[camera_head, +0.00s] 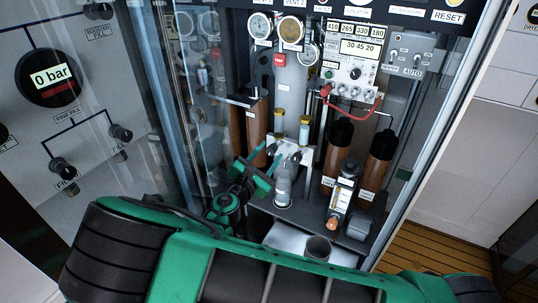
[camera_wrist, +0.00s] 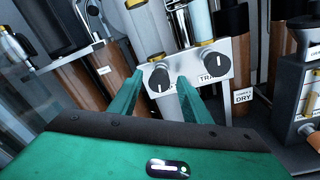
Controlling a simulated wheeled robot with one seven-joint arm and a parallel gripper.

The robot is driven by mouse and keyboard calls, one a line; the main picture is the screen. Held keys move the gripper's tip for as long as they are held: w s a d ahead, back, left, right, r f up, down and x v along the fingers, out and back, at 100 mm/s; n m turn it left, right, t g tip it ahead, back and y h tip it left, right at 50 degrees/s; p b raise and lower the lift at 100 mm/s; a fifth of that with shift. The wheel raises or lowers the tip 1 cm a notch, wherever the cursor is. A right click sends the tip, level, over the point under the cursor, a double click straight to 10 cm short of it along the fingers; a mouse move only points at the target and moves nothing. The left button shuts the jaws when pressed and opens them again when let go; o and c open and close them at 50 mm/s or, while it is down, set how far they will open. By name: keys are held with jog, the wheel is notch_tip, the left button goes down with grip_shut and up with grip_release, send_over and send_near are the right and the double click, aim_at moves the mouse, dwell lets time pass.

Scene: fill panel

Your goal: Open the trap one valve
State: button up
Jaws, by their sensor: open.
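Two dark round valve knobs sit on a light metal bracket (camera_wrist: 190,65) in the wrist view. The left knob (camera_wrist: 159,80) has a white pointer line and lies between my fingers as seen from the wrist. The right knob (camera_wrist: 217,65) has a label (camera_wrist: 211,77) starting "TRA", partly hidden by my right finger. The left knob's label is unreadable. In the head view, the small knobs (camera_head: 295,158) are by the bracket. My gripper (camera_wrist: 160,78), also in the head view (camera_head: 270,156), is open with green fingers. Contact with a knob cannot be told.
Brown-based cylinders (camera_head: 374,172) stand right of the bracket, and another (camera_head: 256,125) stands left. Gauges (camera_head: 291,29) and an instrument box (camera_head: 352,62) with a red cable are above. A glass door (camera_head: 180,80) stands at left, and the cabinet's frame (camera_head: 440,130) bounds the right.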

jog(key=v, duration=0.7)
jog(key=shift+f, duration=0.1)
